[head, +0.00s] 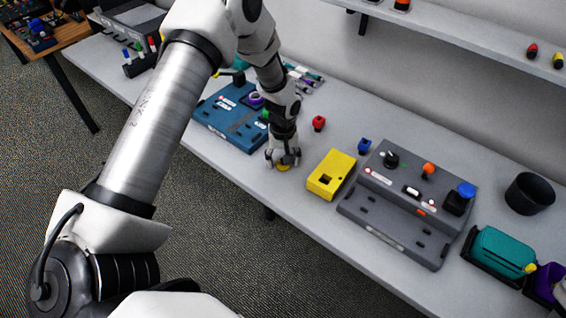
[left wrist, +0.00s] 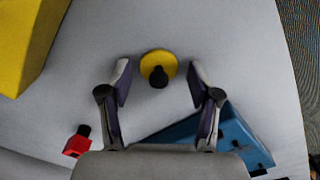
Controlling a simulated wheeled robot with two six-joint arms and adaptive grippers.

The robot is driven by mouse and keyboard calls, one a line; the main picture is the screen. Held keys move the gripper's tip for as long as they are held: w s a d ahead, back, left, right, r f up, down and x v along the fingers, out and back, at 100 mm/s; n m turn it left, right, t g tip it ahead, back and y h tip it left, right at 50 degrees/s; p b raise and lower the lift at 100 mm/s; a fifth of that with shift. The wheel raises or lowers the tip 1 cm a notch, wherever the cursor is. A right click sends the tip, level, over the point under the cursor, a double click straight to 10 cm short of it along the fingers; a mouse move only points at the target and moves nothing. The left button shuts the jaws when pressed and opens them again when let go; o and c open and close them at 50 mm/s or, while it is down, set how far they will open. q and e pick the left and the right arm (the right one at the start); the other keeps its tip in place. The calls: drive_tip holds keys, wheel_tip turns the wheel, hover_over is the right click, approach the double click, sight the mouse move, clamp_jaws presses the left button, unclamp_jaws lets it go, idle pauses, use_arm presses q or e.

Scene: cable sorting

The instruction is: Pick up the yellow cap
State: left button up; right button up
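The yellow cap (left wrist: 160,66) is a round yellow disc with a black knob, lying on the white table. In the head view a bit of the yellow cap (head: 283,167) shows below my left gripper (head: 283,160), which hides the rest. In the left wrist view my left gripper (left wrist: 160,88) is open, with its fingers on either side of the cap and the cap just ahead of the fingertips. I see no contact between the fingers and the cap. My right gripper is not in view.
A yellow box (head: 332,174) stands right of the gripper, with a grey panel (head: 402,235) beyond it. A blue panel (head: 228,120) lies to the left. A red cap (head: 319,123) and a blue cap (head: 364,146) stand behind. The table's front edge is close.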

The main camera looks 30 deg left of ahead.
use_arm(q)
drive_tip(key=c, duration=0.9)
drive_tip(key=shift+o, duration=0.2)
